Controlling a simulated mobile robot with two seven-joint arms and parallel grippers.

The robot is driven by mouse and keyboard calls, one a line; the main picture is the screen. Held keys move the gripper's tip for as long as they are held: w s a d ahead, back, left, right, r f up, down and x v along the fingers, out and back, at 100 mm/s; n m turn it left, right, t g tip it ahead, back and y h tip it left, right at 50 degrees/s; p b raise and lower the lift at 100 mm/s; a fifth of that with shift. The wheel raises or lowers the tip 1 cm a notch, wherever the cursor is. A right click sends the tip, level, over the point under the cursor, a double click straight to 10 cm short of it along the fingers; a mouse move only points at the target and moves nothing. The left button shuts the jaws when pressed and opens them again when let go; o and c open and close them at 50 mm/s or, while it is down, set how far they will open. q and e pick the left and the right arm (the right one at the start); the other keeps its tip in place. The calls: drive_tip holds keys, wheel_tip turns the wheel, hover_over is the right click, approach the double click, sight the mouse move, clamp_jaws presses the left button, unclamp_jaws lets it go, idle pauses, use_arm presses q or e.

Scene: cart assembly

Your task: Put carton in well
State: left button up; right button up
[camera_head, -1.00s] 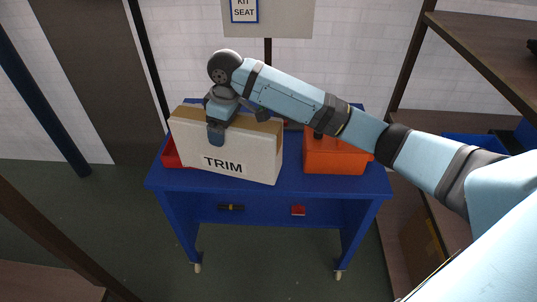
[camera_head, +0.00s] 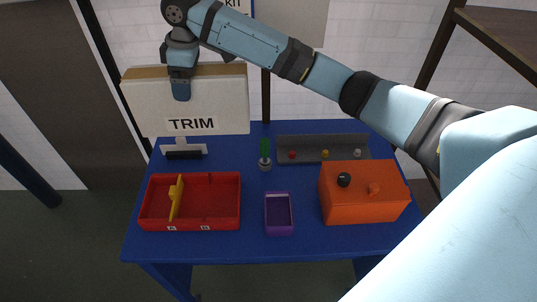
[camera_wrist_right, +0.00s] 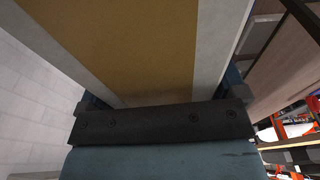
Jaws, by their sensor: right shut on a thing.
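The white carton (camera_head: 190,105) has a brown tape strip along its top and a TRIM label on its near face. It hangs upright at the back left of the blue cart (camera_head: 345,240). My right gripper (camera_head: 181,85) is shut on the carton's top edge from above; one finger shows on the near face. In the right wrist view the carton's taped top (camera_wrist_right: 135,45) fills the middle, beyond the dark gripper body. I cannot pick out the well for certain. My left gripper is not in view.
On the cart stand a red tray (camera_head: 222,200) with a yellow divider, a purple tray (camera_head: 279,228), an orange box (camera_head: 350,208) with a black knob, a grey panel (camera_head: 340,143) with coloured knobs, and a green-topped post (camera_head: 265,152). Brown shelving (camera_head: 510,35) stands at right.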

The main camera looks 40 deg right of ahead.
wheel_tip(320, 180, down, 20)
drive_tip(key=shift+w+r, duration=0.2)
drive_tip(key=shift+w, duration=0.1)
idle(0.5)
drive_tip(key=o, duration=1.4)
drive_tip(key=shift+f, duration=0.15)
drive_tip(key=shift+o, duration=0.2)
